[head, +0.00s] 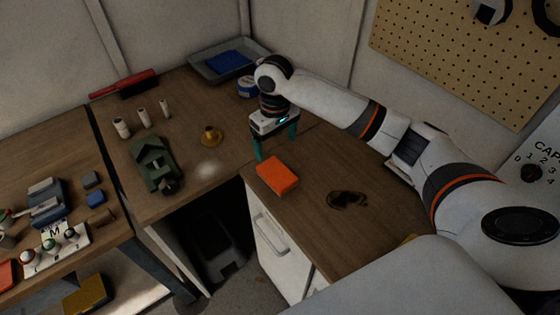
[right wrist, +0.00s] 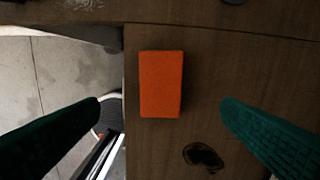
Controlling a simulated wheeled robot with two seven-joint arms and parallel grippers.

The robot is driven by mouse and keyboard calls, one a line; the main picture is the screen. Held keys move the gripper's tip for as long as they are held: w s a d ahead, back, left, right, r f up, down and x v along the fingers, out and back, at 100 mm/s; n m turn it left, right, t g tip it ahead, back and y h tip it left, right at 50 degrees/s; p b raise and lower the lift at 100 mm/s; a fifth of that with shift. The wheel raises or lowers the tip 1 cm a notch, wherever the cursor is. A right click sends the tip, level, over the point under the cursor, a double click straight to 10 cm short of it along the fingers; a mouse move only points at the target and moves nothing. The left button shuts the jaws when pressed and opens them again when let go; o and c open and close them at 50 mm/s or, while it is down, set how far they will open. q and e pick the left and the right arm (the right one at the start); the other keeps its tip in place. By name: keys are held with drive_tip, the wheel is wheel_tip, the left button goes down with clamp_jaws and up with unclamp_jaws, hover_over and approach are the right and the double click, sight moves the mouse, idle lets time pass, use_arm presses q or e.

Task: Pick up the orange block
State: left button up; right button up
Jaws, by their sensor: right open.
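The orange block (head: 277,177) lies flat on the wooden worktop, close to its front edge. My right gripper (head: 275,148) is open and empty, above the worktop just behind the block in the head view. In the right wrist view the block (right wrist: 161,84) lies between the lines of the two green fingers and further ahead; the right gripper (right wrist: 162,110) does not touch it. My left gripper is not in view.
A dark stain-like patch (head: 347,200) lies right of the block. A brass piece (head: 211,135), a green device (head: 154,161) and white cylinders (head: 143,118) stand to the left. A grey tray (head: 205,69) is at the back. The worktop around the block is mostly clear.

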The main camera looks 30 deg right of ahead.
drive_tip(key=p, duration=0.2)
hover_over(277, 172)
wheel_tip(277, 172, down, 5)
drive_tip(key=shift+s+a+f, duration=0.1)
drive_tip(key=shift+a+f, duration=0.05)
drive_tip(key=shift+f, duration=0.35)
wheel_tip(277, 172, down, 4)
drive_tip(key=shift+f+p, duration=0.15)
drive_tip(key=shift+p, duration=0.75)
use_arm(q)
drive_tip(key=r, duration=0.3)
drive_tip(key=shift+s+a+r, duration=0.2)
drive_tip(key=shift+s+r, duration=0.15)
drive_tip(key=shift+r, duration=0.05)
use_arm(e)
drive_tip(key=shift+f, duration=0.4)
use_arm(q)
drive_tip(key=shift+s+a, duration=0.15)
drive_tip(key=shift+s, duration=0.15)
use_arm(e)
drive_tip(key=shift+r, duration=0.1)
drive_tip(key=c, duration=1.1)
